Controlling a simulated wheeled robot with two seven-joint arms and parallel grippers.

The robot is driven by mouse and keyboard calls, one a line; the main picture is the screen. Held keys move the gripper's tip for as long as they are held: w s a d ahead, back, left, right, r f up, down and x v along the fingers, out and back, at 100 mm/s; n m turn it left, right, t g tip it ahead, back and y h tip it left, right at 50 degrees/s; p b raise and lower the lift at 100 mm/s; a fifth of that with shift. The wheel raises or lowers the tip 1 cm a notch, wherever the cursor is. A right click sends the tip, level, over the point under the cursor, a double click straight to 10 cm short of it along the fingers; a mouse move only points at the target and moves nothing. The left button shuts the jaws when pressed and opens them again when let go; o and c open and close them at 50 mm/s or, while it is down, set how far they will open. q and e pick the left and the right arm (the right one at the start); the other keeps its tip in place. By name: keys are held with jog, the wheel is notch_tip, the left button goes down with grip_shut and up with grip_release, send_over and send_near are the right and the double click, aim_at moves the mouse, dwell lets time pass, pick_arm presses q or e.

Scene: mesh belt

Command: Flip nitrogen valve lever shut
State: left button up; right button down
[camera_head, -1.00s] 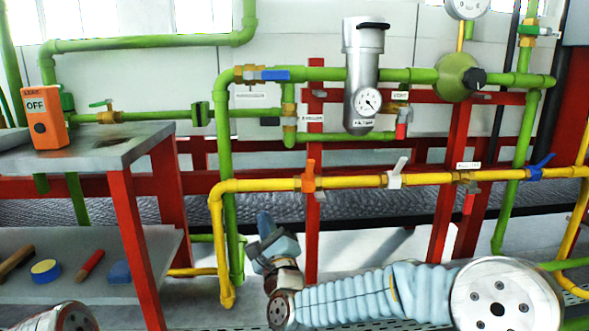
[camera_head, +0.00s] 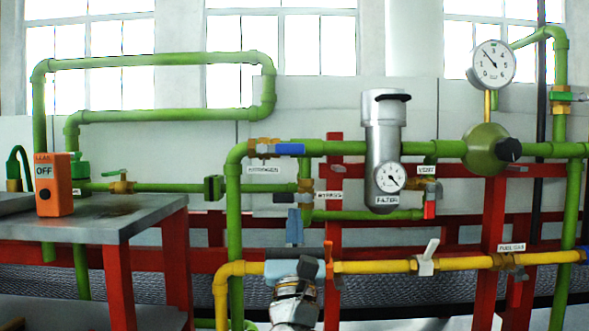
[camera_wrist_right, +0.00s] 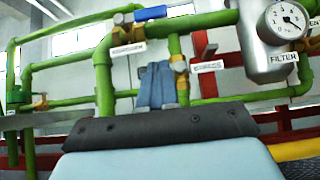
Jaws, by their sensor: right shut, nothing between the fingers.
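The nitrogen valve's blue lever (camera_head: 290,149) lies horizontally along the upper green pipe, to the right of its brass body (camera_head: 262,146). A white label (camera_head: 264,170) hangs below it, its print small. In the right wrist view the lever (camera_wrist_right: 150,13) is at the top, above and slightly left of the fingers. My right gripper (camera_head: 294,222) points up below the lever, apart from it in the picture. Its grey-blue fingers are together and empty; they also show in the right wrist view (camera_wrist_right: 157,85). My left gripper is out of view.
The yellow pipe (camera_head: 370,266) runs behind my right gripper. The filter (camera_head: 384,140) with its gauge stands to the right. A side branch with a brass fitting (camera_head: 305,186) drops near the fingertips. An orange box (camera_head: 53,185) sits on the grey table at left.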

aim_at(280, 149)
jog(key=w+r+p, duration=0.2)
jog(key=w+r, duration=0.3)
jog(key=r, duration=0.4)
jog(key=shift+p, duration=0.35)
